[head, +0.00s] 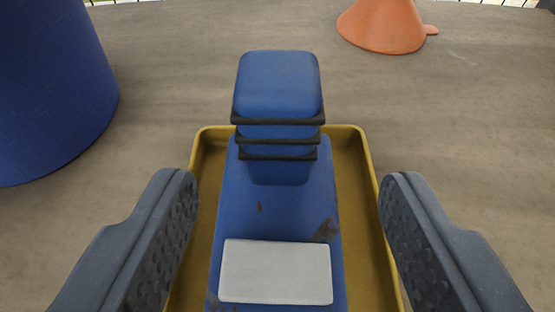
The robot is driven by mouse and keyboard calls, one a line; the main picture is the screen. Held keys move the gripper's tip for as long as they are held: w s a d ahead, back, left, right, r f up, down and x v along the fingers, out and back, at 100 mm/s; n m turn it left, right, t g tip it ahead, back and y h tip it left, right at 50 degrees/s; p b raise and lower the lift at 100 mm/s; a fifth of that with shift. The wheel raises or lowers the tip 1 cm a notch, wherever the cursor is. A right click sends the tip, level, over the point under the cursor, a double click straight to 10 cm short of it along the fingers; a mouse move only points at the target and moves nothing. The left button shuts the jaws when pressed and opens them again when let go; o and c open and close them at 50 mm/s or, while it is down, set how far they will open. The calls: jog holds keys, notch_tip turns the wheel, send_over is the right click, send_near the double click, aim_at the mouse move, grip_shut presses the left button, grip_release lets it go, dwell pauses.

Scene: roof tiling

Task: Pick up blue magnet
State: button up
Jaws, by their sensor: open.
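The blue magnet (277,205) lies in a shallow yellow tray in the middle of the head view. It has a raised blue block with several black bands at its far end and a pale grey rectangle on its near part. A few dark worn spots mark its top. My gripper (288,215) is open, with one dark textured finger on each side of the magnet. Both fingers appear apart from it. The near end of the magnet is cut off by the lower picture edge.
The yellow tray (355,160) has a low rim around the magnet. A large blue cylinder (50,90) stands at the left. An orange cone-shaped object (385,25) stands at the back right. The brownish surface between them is clear. Railing shows at the far edge.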

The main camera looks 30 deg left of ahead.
aim_at(275, 149)
jog(key=shift+a+b+x, duration=0.25)
jog(key=shift+b+x, duration=0.95)
jog(key=shift+x, duration=1.55)
jog(key=shift+s+f, duration=0.1)
jog(key=shift+s, duration=0.05)
grip_shut()
